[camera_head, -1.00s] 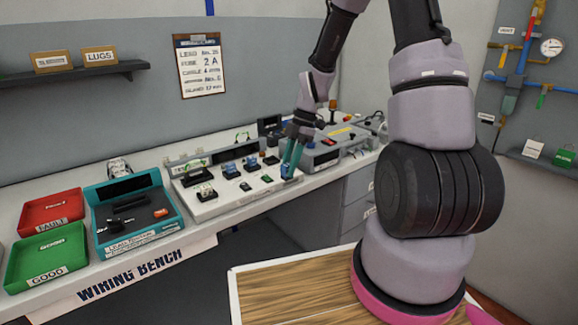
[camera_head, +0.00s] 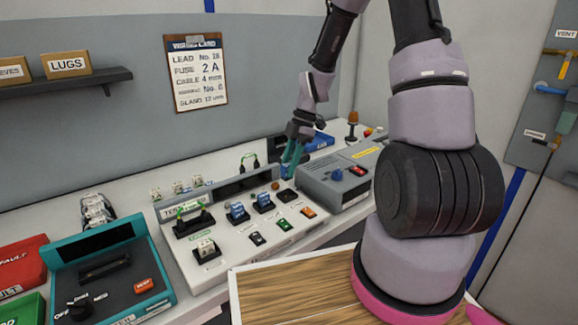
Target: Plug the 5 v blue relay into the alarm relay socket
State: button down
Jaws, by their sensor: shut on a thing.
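My gripper (camera_head: 290,164) has teal fingers pointing down over the back right part of the white test panel (camera_head: 222,262). It is shut on a small blue relay (camera_head: 287,172), mostly hidden between the fingertips. A black socket (camera_head: 286,196) sits just below the fingertips and looks empty. Two other blue relays, a left one (camera_head: 237,211) and a right one (camera_head: 263,200), stand upright in black sockets to the left. Socket labels are too small to read, so I cannot tell which is the alarm relay socket.
Green leads (camera_head: 194,217) and a white-topped part (camera_head: 206,249) sit on the panel's left. Black, green and orange rocker switches (camera_head: 284,224) line its front. A grey box (camera_head: 335,180) stands close on the right. A teal tester (camera_head: 110,285) stands left.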

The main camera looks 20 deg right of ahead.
jog(key=shift+w+f, duration=0.1)
jog(key=shift+f, duration=2.15)
jog(key=shift+f, duration=1.05)
dwell(1.1)
jog(key=c, duration=0.6)
grip_release()
jog(key=shift+r, duration=3.55)
